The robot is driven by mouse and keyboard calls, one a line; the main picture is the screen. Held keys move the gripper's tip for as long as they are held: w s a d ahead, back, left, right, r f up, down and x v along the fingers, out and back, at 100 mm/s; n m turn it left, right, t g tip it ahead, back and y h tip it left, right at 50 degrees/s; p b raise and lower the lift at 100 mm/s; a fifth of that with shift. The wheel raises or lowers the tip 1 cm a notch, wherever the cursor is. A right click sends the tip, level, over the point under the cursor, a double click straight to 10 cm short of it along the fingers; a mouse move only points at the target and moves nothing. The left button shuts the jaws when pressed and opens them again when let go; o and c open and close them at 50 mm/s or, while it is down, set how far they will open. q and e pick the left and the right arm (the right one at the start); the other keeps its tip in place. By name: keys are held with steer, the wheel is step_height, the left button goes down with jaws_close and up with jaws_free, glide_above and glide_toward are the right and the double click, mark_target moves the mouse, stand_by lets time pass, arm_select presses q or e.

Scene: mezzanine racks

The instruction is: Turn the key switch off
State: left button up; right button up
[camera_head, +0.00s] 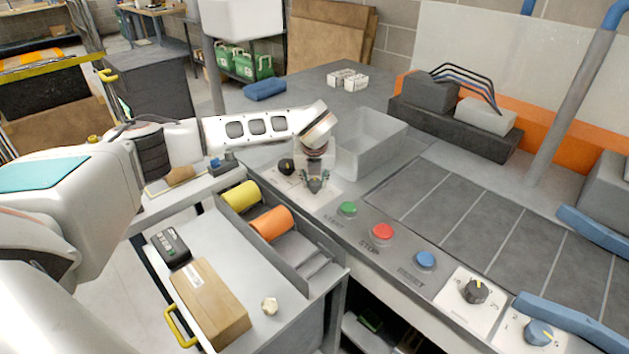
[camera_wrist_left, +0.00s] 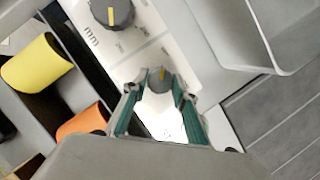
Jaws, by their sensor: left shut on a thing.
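My left gripper (camera_head: 315,184) points down at the white panel at the left end of the console. In the left wrist view its two green-padded fingers (camera_wrist_left: 160,86) are on either side of a small grey key switch (camera_wrist_left: 158,79) with a yellow mark, and they are shut on it. The mark points roughly toward the top of that view. In the head view the gripper mostly hides the key switch. A larger dark knob (camera_head: 287,167) with a yellow mark sits just left of the gripper; it also shows in the left wrist view (camera_wrist_left: 112,12). My right gripper is not in view.
Green (camera_head: 348,209), red (camera_head: 383,232) and blue (camera_head: 425,261) buttons run right along the console, then two knobs (camera_head: 475,291). A grey open bin (camera_head: 372,150) stands close behind the gripper. Yellow (camera_head: 241,196) and orange (camera_head: 270,223) rolls lie in front.

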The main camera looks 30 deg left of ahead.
arm_select(q)
steer(key=o, duration=1.1)
steer(key=shift+r, duration=0.15)
steer(key=v, duration=1.1)
steer(key=shift+s+d+r, duration=0.1)
steer(key=shift+s+r, duration=0.1)
steer(key=shift+r, duration=0.1)
